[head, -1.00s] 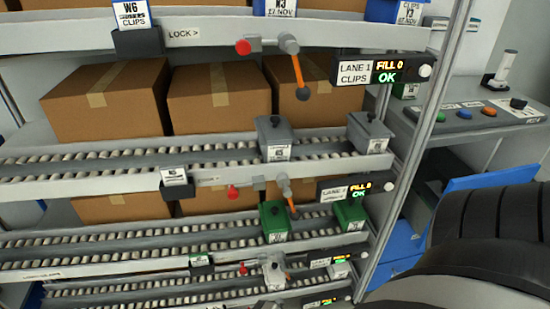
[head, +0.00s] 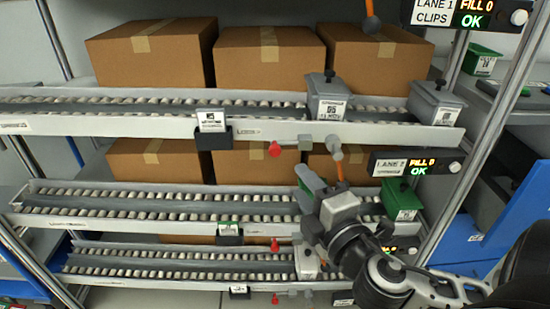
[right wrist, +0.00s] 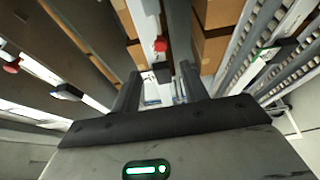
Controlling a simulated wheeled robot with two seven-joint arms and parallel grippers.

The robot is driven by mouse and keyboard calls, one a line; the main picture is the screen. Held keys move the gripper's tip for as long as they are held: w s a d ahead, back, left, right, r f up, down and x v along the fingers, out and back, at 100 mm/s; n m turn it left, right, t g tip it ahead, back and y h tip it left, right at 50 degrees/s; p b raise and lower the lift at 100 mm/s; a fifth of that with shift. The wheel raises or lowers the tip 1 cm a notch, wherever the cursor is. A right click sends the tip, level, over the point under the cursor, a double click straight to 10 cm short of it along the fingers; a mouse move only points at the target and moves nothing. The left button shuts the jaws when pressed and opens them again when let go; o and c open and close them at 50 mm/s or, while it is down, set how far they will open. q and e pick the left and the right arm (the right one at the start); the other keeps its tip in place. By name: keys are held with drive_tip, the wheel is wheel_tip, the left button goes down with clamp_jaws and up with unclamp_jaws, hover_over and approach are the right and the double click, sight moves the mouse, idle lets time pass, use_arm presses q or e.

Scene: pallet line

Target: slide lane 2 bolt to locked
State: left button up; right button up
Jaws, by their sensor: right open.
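The lane 2 bolt has a red knob (head: 275,149) and a grey barrel (head: 305,142) on the rail above lane 2, with an orange lever (head: 341,167) beside it. The knob is left of the barrel. A lock label (head: 249,132) is printed on the rail to its upper left. My right gripper (head: 312,203) is open in front of lane 2, below and right of the knob, apart from it. In the right wrist view, the open fingers (right wrist: 158,88) have a red knob (right wrist: 160,45) beyond them; I cannot tell which lane it belongs to. My left gripper is out of view.
The lane 2 display (head: 415,165) reads FILL 0 OK, right of the bolt. A green bin (head: 401,198) stands right of my gripper; another behind it is partly hidden. Grey bins (head: 328,95) stand on the roller lane above. Cardboard boxes (head: 271,60) fill the rack behind.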

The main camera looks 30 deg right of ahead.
sight(277, 153)
drive_tip(key=w, duration=0.4)
drive_tip(key=w+d, duration=0.1)
drive_tip(key=w, duration=0.3)
drive_tip(key=w+d, duration=0.1)
drive_tip(key=w, duration=0.3)
drive_tip(key=shift+w+p, duration=0.3)
